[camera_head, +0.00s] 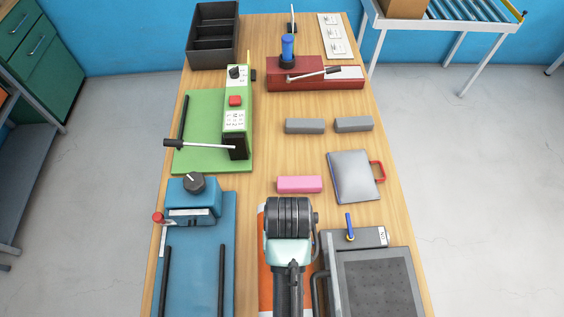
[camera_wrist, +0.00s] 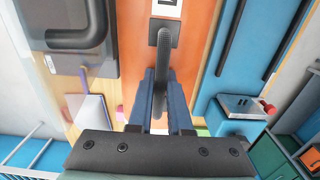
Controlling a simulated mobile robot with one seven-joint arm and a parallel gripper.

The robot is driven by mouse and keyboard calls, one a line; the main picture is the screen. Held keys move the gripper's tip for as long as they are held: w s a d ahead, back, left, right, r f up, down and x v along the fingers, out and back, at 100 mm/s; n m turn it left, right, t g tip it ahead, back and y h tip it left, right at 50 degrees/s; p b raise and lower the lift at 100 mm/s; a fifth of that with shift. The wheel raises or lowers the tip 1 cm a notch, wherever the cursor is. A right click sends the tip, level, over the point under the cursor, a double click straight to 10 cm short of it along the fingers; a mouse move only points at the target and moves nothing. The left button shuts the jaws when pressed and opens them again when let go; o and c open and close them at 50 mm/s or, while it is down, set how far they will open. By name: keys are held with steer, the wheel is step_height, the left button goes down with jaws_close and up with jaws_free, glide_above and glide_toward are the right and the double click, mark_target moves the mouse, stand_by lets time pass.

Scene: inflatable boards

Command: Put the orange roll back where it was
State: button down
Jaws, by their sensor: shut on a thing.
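No orange roll can be made out in either view. A flat orange panel (camera_head: 265,270) lies on the table under my arm, and it fills the middle of the wrist view (camera_wrist: 200,45). A dark grey ribbed curved handle (camera_wrist: 164,48) stands on a square dark plate (camera_wrist: 155,30) on this orange panel. My gripper (camera_wrist: 160,78), with blue fingers, is shut on the handle. In the head view my wrist hides the fingers and most of the panel.
The table (camera_head: 270,90) also holds a blue machine (camera_head: 193,200) at left, a grey hatched machine (camera_head: 372,275) at right, a pink block (camera_head: 299,184), a grey binder-like plate (camera_head: 352,175), two grey blocks (camera_head: 304,126), a green machine (camera_head: 205,125) and a red one (camera_head: 315,74).

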step_height(320, 180, down, 8)
steer(key=shift+f+p, duration=0.25)
steer(key=shift+p, duration=0.2)
steer(key=c, duration=1.3)
jaws_free()
steer(key=shift+f, duration=0.2)
steer(key=o, duration=0.5)
steer(key=shift+c, duration=0.2)
